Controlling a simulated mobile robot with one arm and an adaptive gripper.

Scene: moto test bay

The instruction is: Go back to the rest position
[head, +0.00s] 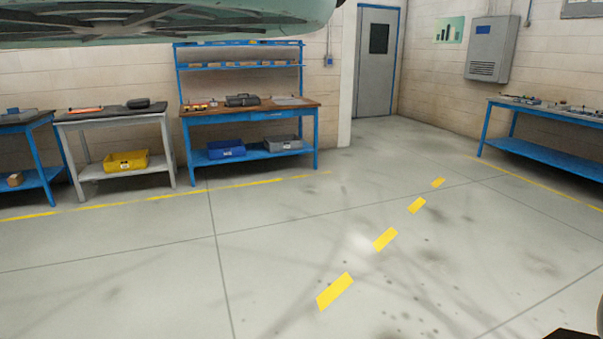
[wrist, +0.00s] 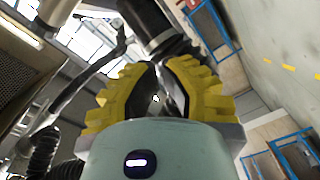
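My gripper (wrist: 164,68) shows in the wrist view, with two ridged yellow fingers above a pale housing with a small white light. The fingers stand apart with a gap between them, and I see nothing held in it. A dark cylinder and hoses behind the fingers crowd the view, and I cannot tell exactly what they belong to. The gripper does not show clearly in the head view.
A blue workbench (head: 249,113), a grey table (head: 113,117) and another blue bench (head: 545,108) line the walls. A grey door (head: 377,62) is at the back. The floor (head: 285,240) with yellow dashes is clear. A pale green structure (head: 250,22) hangs across the top left.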

